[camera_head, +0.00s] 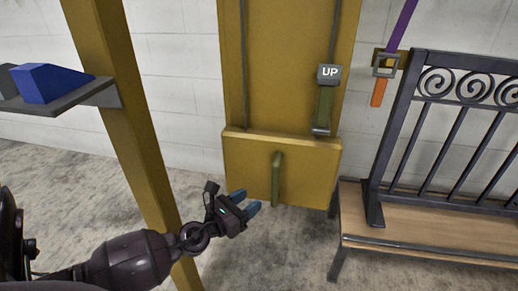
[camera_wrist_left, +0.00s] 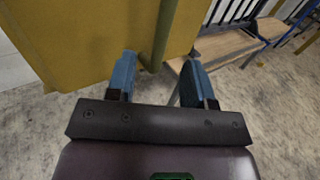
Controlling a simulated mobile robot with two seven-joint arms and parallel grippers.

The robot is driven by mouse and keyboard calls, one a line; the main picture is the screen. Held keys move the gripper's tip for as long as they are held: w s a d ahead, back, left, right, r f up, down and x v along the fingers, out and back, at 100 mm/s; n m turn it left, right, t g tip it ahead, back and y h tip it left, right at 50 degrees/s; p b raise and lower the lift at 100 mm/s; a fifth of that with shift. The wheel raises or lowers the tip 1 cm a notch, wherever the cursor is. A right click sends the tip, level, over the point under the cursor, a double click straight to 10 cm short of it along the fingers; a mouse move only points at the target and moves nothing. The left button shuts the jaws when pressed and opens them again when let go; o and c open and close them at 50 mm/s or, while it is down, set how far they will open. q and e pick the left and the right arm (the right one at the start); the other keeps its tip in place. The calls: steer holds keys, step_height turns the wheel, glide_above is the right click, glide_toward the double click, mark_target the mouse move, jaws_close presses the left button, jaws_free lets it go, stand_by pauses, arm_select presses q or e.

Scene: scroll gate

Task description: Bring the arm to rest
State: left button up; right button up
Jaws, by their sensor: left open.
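My left gripper (camera_head: 254,202) has blue fingertips and is open and empty. In the head view it hangs in front of the lower part of the yellow housing, to the left of and apart from the green vertical handle (camera_head: 277,180). In the left wrist view the two blue fingers of my left gripper (camera_wrist_left: 160,78) stand apart, with the handle (camera_wrist_left: 163,35) showing beyond the gap between them. The yellow housing (camera_wrist_left: 90,40) fills the upper left there. My right gripper is in neither view.
A yellow post (camera_head: 128,120) stands left, with a shelf (camera_head: 60,102) holding a blue wedge (camera_head: 48,82). A lever marked UP (camera_head: 329,73) is on the yellow panel. A bench (camera_head: 430,232) with a dark scroll gate (camera_head: 450,130) stands right. A purple strap (camera_head: 402,25) hangs behind.

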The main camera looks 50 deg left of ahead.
arm_select(q)
steer(key=shift+s, duration=0.5)
steer(key=s+d+r+n+g+p, duration=0.2)
steer(key=s+d+n+p, duration=0.2)
steer(key=s+n+p, duration=0.3)
steer(key=s+d+r+n+g+p, duration=0.2)
steer(key=s+n+p, duration=0.4)
steer(key=s+n, duration=0.6)
steer(key=s+d+r+n+g+p, duration=0.3)
steer(key=s+d+n+p, duration=0.3)
steer(key=s+n, duration=0.4)
steer(key=r+n+p, duration=0.1)
steer(key=n, duration=0.5)
steer(key=shift+d+r+p, duration=0.2)
steer(key=shift+d+p, duration=0.05)
steer(key=shift+p, duration=0.05)
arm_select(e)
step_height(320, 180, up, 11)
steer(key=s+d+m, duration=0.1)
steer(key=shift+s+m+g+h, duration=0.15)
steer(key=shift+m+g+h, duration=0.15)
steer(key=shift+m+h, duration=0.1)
